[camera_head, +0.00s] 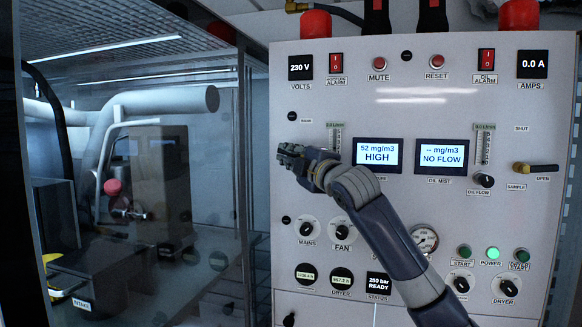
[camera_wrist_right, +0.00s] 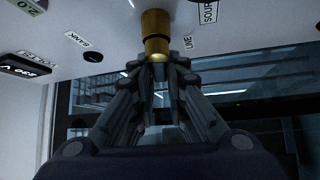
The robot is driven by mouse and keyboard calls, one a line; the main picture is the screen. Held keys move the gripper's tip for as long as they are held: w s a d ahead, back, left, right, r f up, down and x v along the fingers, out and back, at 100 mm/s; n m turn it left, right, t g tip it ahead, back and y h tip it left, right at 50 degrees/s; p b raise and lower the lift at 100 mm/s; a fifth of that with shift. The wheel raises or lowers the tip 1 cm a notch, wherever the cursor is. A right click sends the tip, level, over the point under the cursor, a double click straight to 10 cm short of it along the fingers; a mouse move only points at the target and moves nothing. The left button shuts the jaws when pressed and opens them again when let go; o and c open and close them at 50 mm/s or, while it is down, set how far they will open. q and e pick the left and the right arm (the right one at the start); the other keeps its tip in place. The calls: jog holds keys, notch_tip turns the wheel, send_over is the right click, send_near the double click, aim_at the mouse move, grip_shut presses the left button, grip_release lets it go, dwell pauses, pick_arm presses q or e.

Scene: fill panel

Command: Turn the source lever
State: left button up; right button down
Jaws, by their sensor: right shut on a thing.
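The source lever shows in the right wrist view as a brass stem (camera_wrist_right: 155,28) standing out from the white panel, near labels that read SOURCE (cut off), LINE and BANK. My right gripper (camera_wrist_right: 158,62) has its fingers closed together at the end of this stem. The part of the lever between the fingers is mostly hidden. In the head view, my right gripper (camera_head: 290,158) is at the left side of the panel and covers the lever. My left gripper is not in view.
The white control panel (camera_head: 450,95) carries screens, knobs and switches. A sample lever (camera_head: 535,168) with a black handle is at its right side. A glass-fronted compartment with pipes (camera_head: 165,100) lies left of the panel. My right arm crosses the panel's lower middle.

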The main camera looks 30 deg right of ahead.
jog(key=shift+s+d+r+m+g+h+b, duration=0.3)
jog(key=shift+m+h+b, duration=1.3)
jog(key=shift+m+h, duration=2)
jog(key=shift+s+d+r+m+g+h+b, duration=0.15)
jog(key=shift+s+r+m+g+h+b, duration=0.2)
jog(key=shift+m+h+b, duration=3.05)
jog(key=shift+s+d+r+m+g+h+p, duration=0.15)
jog(key=shift+s+d+r+m+g+h, duration=0.2)
jog(key=shift+m+h, duration=3.45)
jog(key=m+y, duration=0.2)
jog(key=m, duration=0.1)
jog(key=shift+m+g+y, duration=0.3)
jog(key=shift+m+y, duration=0.1)
jog(key=c, duration=1.6)
grip_release()
jog(key=shift+w, duration=0.1)
notch_tip(320, 180, up, 10)
jog(key=shift+f, duration=0.1)
jog(key=shift+f, duration=0.1)
